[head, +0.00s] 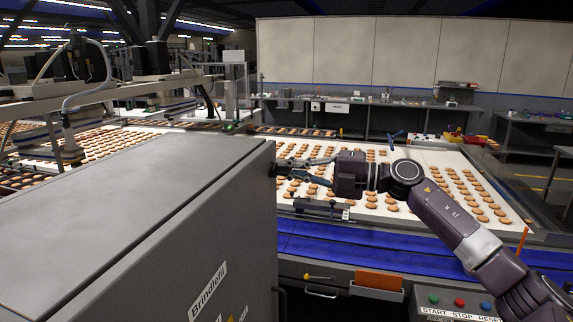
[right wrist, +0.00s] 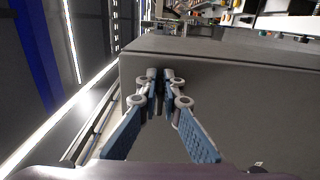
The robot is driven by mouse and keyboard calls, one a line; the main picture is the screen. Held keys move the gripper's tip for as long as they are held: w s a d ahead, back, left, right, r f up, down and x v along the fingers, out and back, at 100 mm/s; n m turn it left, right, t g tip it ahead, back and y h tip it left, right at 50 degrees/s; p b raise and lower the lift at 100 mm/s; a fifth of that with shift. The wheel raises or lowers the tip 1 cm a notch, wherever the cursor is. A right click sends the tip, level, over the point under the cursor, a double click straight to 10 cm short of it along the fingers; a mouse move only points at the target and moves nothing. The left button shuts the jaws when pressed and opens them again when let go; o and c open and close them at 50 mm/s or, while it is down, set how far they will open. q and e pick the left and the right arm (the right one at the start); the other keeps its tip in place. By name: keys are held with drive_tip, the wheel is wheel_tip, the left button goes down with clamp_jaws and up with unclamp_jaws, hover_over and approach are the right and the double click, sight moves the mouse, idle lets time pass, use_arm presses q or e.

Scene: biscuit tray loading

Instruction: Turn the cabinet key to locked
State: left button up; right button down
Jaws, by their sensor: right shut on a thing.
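The grey cabinet (head: 130,205) stands at the left of the head view, and its front face (right wrist: 235,110) fills much of the right wrist view. My right gripper (head: 284,170) reaches in from the right to the cabinet's right-hand face, near its top edge. In the right wrist view the fingertips of my right gripper (right wrist: 159,80) are close together at the face, shut on the cabinet key. The key is almost wholly hidden between the fingertips, so its angle cannot be told. My left gripper is not in view.
Behind my right arm lies a white conveyor (head: 440,157) with rows of biscuits. A blue band (head: 400,245) runs along its front. A panel with coloured buttons (head: 459,302) is at the lower right, beside an orange bin (head: 378,280). My forearm crosses above the conveyor.

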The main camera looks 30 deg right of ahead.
drive_tip(key=shift+m, duration=0.3)
drive_tip(key=c, duration=2.1)
unclamp_jaws()
drive_tip(key=shift+d+f, duration=0.1)
drive_tip(key=v, duration=1.2)
